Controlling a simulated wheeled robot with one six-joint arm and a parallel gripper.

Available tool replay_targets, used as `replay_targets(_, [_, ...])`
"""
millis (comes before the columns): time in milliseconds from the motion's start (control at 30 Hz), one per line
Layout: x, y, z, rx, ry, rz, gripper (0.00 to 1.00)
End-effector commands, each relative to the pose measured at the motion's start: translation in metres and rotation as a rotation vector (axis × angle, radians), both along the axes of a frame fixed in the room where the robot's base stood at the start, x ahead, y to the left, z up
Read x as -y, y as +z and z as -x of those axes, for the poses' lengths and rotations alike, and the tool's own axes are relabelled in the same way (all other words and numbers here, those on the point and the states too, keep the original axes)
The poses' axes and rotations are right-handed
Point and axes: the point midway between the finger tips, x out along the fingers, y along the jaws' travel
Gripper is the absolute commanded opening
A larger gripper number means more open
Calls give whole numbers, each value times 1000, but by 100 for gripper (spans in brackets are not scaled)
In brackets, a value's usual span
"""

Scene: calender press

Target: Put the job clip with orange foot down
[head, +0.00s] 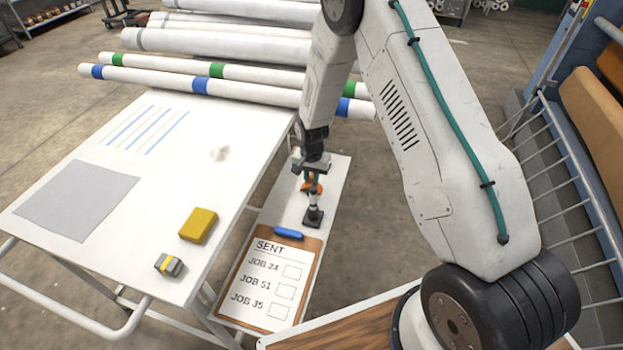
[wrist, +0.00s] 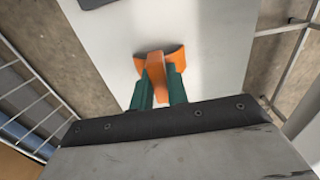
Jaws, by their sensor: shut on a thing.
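The job clip with orange foot (head: 312,188) is at my gripper, over the narrow white side shelf (head: 338,172). In the wrist view the orange clip (wrist: 158,66) stands between the green fingers of my gripper (wrist: 158,92), which are shut on it. Its wide orange foot spreads out beyond the fingertips, above or on the white surface; I cannot tell whether it touches. In the head view my gripper (head: 312,178) points down and hides part of the clip. A dark-footed clip (head: 314,212) stands on the shelf just in front of it.
A clipboard (head: 270,280) marked SENT lies on the shelf's near end. White rolls (head: 230,88) lie behind. A metal railing (head: 575,190) stands right.

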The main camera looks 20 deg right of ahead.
Motion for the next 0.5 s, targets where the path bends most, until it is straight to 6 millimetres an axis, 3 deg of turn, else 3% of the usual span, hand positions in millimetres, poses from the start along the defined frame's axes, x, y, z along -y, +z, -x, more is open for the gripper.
replay_targets(33, [0,-2,0,-1,0,0,0])
replay_targets(67, [0,-3,0,-1,0,-1,18])
replay_targets(133, [0,-2,0,0,0,0,37])
replay_targets(500, [0,4,-1,1,0,0,37])
